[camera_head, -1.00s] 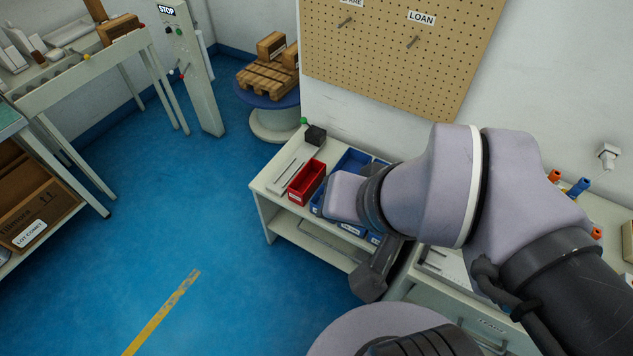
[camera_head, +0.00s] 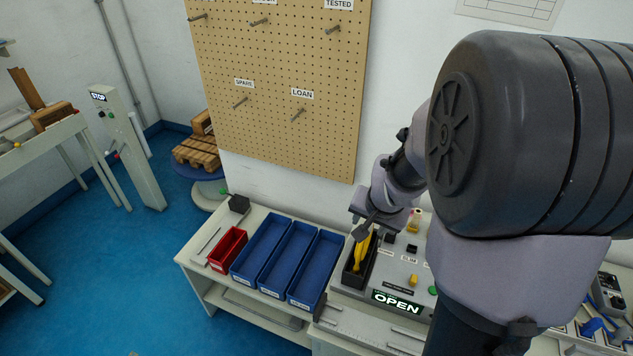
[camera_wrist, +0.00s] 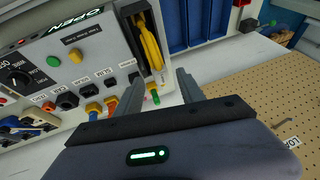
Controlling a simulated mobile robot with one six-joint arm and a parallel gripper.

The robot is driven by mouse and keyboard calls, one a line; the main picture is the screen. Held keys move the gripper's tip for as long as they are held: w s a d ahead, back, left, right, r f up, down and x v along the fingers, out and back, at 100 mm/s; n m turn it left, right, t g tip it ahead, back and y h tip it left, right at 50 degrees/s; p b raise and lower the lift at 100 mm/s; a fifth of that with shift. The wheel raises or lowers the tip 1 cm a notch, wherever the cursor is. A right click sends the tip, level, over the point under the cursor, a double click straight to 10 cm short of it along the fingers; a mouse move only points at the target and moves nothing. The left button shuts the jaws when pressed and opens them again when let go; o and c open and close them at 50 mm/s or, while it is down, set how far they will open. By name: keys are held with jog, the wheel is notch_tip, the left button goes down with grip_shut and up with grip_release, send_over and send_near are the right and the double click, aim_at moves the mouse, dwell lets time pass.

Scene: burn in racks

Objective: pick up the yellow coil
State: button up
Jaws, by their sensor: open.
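The yellow coil (camera_head: 361,254) stands in a black open-topped holder (camera_head: 352,282) at the left end of a grey test unit (camera_head: 386,272). In the wrist view the coil (camera_wrist: 149,46) is a looped yellow cable, just beyond the fingertips. My gripper (camera_head: 364,230) is just above the coil's upper end in the head view. In the wrist view my gripper (camera_wrist: 161,86) has its two fingers apart with nothing held between them. I cannot tell whether a finger touches the coil. The coil's lower part is hidden inside the holder.
Several blue bins (camera_head: 262,246) and a red bin (camera_head: 228,247) stand left of the unit. A lit sign (camera_head: 397,302) reads OPEN. Plugs and sockets (camera_wrist: 92,108) line the unit. A pegboard (camera_head: 285,85) with bare pegs hangs behind.

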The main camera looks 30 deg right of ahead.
jog(key=b+x, duration=0.3)
jog(key=x, duration=0.5)
jog(key=shift+w+d+f, duration=0.15)
jog(key=shift+w+f, duration=0.1)
jog(key=shift+f, duration=0.1)
jog(key=shift+r, duration=0.1)
jog(key=shift+s, duration=0.1)
jog(key=shift+c, duration=0.5)
grip_shut()
